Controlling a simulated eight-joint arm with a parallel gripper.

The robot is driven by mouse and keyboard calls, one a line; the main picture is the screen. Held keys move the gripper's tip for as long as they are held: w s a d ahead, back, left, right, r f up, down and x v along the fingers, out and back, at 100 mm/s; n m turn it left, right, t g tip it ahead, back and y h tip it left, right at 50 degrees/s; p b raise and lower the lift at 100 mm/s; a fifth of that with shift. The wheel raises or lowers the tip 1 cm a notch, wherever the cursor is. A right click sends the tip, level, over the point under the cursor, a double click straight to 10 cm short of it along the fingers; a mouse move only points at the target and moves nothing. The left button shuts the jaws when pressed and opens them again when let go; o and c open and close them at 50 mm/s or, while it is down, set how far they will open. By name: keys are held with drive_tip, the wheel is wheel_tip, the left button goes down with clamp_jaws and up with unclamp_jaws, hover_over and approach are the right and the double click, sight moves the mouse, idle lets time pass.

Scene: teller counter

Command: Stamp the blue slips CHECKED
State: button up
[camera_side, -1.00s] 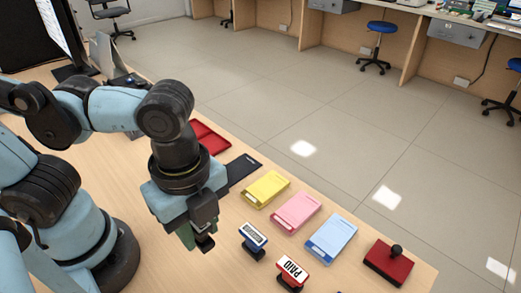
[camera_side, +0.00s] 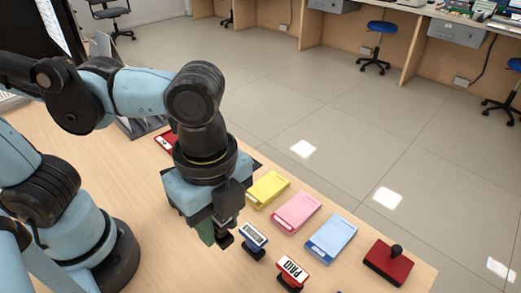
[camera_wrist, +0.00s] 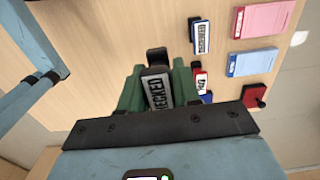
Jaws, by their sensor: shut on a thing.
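My gripper (camera_side: 222,239) hangs over the counter, just left of the blue-framed stamp. In the wrist view its green fingers (camera_wrist: 157,80) are shut on a stamp labelled CHECKED (camera_wrist: 159,93). In the side view the held stamp is mostly hidden by the gripper. The blue slips (camera_side: 331,237) lie flat as a stack or pad near the counter's far edge, right of the gripper and apart from it. The blue slips also show in the wrist view (camera_wrist: 252,63).
Yellow slips (camera_side: 267,188) and pink slips (camera_side: 296,212) lie left of the blue ones. A blue-framed stamp (camera_side: 253,239) and a red PAID stamp (camera_side: 291,272) stand in front. A red block with a black knob (camera_side: 388,265) sits at right. A red tray (camera_side: 165,143) is partly hidden.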

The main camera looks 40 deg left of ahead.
drive_tip(key=w+d, duration=0.6)
drive_tip(key=w, duration=0.4)
drive_tip(key=shift+g, duration=0.4)
drive_tip(key=shift+w+d+f, duration=0.6)
drive_tip(key=shift+w+f, duration=1)
drive_tip(key=shift+w+d+f, duration=0.55)
drive_tip(key=shift+w+f, duration=1.1)
drive_tip(key=shift+w+d+f, duration=0.6)
drive_tip(key=shift+w+f, duration=1)
drive_tip(key=shift+f, duration=0.55)
wheel_tip(320, 180, up, 6)
